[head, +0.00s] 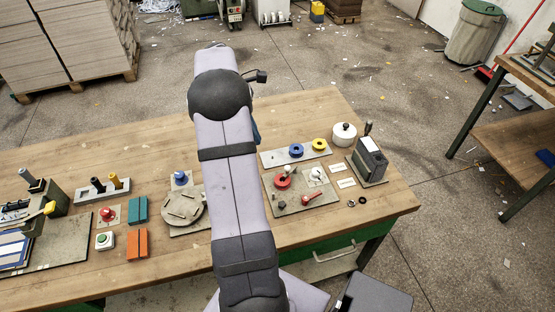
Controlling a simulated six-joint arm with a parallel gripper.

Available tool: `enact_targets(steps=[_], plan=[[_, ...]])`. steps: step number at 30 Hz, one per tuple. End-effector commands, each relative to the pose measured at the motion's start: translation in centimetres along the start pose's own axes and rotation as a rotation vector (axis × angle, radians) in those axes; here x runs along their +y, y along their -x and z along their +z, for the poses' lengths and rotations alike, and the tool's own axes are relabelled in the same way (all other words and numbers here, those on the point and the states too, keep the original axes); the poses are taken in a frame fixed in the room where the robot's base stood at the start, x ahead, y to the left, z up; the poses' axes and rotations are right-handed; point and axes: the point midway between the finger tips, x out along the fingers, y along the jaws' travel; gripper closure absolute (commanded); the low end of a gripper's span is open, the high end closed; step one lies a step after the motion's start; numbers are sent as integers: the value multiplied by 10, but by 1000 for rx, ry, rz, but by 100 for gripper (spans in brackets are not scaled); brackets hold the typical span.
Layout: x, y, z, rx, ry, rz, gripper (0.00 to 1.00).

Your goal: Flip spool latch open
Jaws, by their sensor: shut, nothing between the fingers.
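I cannot single out the spool latch for certain. A grey plate (272,160) on the bench carries a blue spool-like ring (296,151) and a yellow one (320,145). In front of it, a grey-brown board (296,209) holds a red round part (283,182) with a pale lever, a white-plated switch (316,176) and a red-handled lever (312,198). These parts are too small to tell whether any latch is open or shut. My arm rises through the middle of the view, left of this board. My gripper is hidden behind it.
Right of the board stand a dark box with a lever (370,158) and a white round pot (344,134). Left of my arm are a round disc (183,206), teal block (139,210), orange block (137,243) and green button (104,240). The bench's back left is bare.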

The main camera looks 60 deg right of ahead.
Motion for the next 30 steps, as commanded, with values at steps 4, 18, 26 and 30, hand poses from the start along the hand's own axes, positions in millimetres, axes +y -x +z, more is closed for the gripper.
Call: enact_targets(steps=[4, 18, 26, 30], plan=[[0, -6, 0, -1, 0, -3, 100], [-2, -76, 1, -1, 1, -7, 100], [-1, -105, 18, 0, -3, -3, 100], [-1, -113, 29, -1, -1, -2, 100]])
